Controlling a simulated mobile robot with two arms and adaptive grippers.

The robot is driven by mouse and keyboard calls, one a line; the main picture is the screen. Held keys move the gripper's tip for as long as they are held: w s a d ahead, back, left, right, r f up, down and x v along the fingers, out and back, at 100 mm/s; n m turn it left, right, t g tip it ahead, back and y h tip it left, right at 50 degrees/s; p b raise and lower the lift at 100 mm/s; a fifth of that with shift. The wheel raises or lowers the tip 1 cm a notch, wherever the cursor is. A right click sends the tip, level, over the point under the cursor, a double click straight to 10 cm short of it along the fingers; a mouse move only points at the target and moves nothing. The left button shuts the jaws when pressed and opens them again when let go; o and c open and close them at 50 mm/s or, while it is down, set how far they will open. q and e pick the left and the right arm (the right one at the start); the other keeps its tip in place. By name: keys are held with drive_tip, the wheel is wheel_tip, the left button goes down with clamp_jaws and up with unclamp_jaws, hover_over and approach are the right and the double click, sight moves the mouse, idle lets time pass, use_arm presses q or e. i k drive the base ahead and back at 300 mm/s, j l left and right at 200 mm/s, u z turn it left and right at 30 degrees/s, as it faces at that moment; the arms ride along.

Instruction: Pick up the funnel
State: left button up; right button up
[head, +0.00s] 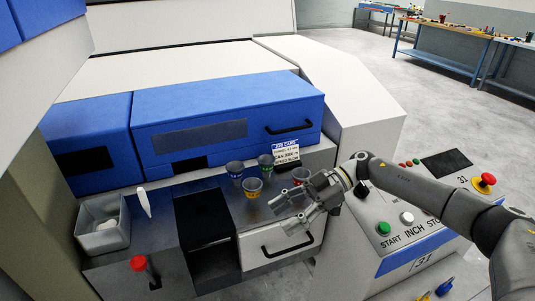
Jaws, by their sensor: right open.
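Several small tapered, funnel-like cups stand on the grey metal ledge in the middle of the head view. I cannot tell which one the task means by the funnel. My right gripper (281,217) reaches in from the right and is open and empty. It is in front of the yellow-banded and red-banded cups, with its fingers pointing left. My left gripper is out of view.
A small sign (286,153) stands behind the cups. Left are a dark opening (205,222), a white upright object (144,203), a grey bin (103,240) and a red knob (138,263). A control panel with buttons (406,217) is at right. A blue cover (225,110) rises behind.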

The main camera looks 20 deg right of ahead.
sight(266, 162)
drive_tip(key=i+l, duration=0.3)
drive_tip(key=i, duration=0.15)
drive_tip(key=i+l, duration=0.25)
drive_tip(key=i, duration=0.2)
